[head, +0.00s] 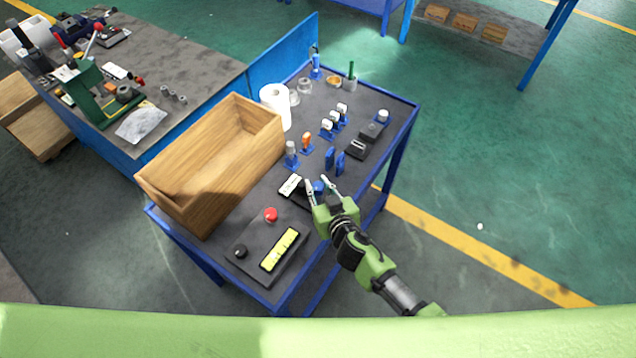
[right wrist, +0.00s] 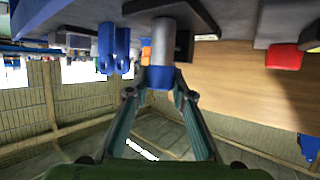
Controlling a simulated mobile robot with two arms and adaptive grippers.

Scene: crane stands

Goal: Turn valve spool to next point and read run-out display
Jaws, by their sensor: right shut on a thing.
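My right gripper (head: 319,185) reaches over the table from the lower right in the head view. Its two fingers are closed around a blue knob-like end (head: 319,188), apparently part of the valve spool. In the right wrist view the fingertips (right wrist: 161,82) sit on either side of this blue end (right wrist: 158,76), which joins a grey metal cylinder (right wrist: 164,42). A small dark unit with a white face (head: 291,185) lies just left of the gripper. A yellow display (head: 279,249) sits on a dark panel nearer me. No reading is legible. My left gripper is out of view.
A red button (head: 271,214) and black knob (head: 240,251) are on the panel. A large wooden box (head: 165,194) stands along the table's left side. Blue brackets (head: 334,160), small stands and a paper roll (head: 274,98) stand behind. The floor right of the table is open.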

